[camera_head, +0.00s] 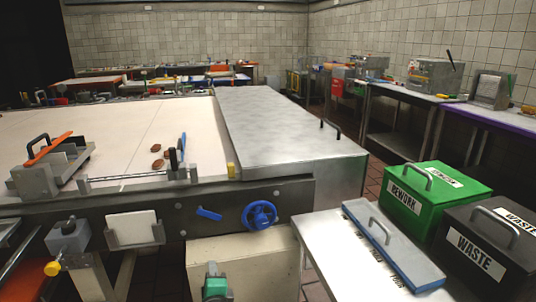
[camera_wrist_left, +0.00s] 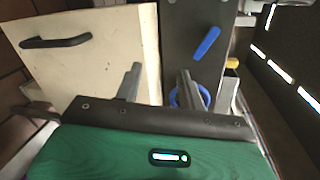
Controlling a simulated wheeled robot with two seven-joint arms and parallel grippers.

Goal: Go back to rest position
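My left gripper (camera_head: 212,267) shows at the bottom middle of the head view, in front of the cream cabinet below the conveyor's front edge. In the left wrist view, its two grey fingers (camera_wrist_left: 160,70) stand apart with nothing between them, beyond the green gripper body. The gripper is open and empty. Most of my left arm is out of the head view. My right gripper is in neither view.
Near the left gripper are the cream cabinet (camera_head: 250,262), a blue handwheel (camera_head: 260,215) and a blue lever (camera_head: 209,214). A side table (camera_head: 318,240) holds a blue-edged lidded tray (camera_head: 392,246). Green REWORK (camera_head: 438,192) and black WASTE (camera_head: 489,245) bins stand at right.

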